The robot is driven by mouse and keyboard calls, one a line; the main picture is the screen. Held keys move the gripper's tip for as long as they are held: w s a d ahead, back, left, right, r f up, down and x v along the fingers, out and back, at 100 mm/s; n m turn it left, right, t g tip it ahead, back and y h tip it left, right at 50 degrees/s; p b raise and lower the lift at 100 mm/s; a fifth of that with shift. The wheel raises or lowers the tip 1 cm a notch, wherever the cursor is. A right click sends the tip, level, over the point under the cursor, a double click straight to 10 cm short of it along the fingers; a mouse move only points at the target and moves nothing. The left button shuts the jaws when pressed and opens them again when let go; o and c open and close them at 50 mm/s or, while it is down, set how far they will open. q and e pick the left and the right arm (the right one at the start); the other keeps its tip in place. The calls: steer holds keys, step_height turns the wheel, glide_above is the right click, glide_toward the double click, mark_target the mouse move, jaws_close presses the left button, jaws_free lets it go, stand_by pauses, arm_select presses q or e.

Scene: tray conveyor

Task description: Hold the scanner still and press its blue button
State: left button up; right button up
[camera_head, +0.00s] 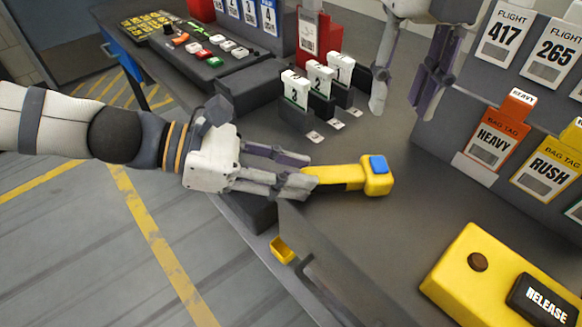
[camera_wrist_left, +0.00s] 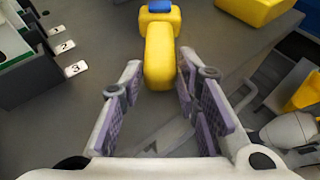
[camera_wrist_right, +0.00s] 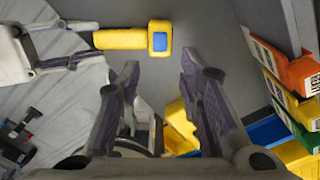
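The yellow scanner (camera_head: 340,176) lies on the grey counter, its blue button (camera_head: 379,165) facing up on the head at the right end. My left gripper (camera_head: 308,172) is at the free end of the handle. In the left wrist view the handle (camera_wrist_left: 159,60) lies between its parted fingertips, with small gaps seeming to show on both sides. My right gripper (camera_head: 402,112) is open and empty above the counter, behind the scanner. In the right wrist view the blue button (camera_wrist_right: 160,42) shows beyond its spread fingers.
A yellow box with a RELEASE button (camera_head: 541,300) stands front right. Numbered card holders (camera_head: 318,85) stand behind the scanner. Bag tag slots (camera_head: 492,140) line the right side. A small yellow bin (camera_head: 283,250) is below the counter edge. Counter around the scanner is clear.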

arm_select(q)
jaws_close()
arm_select(e)
jaws_close()
stand_by(0.9)
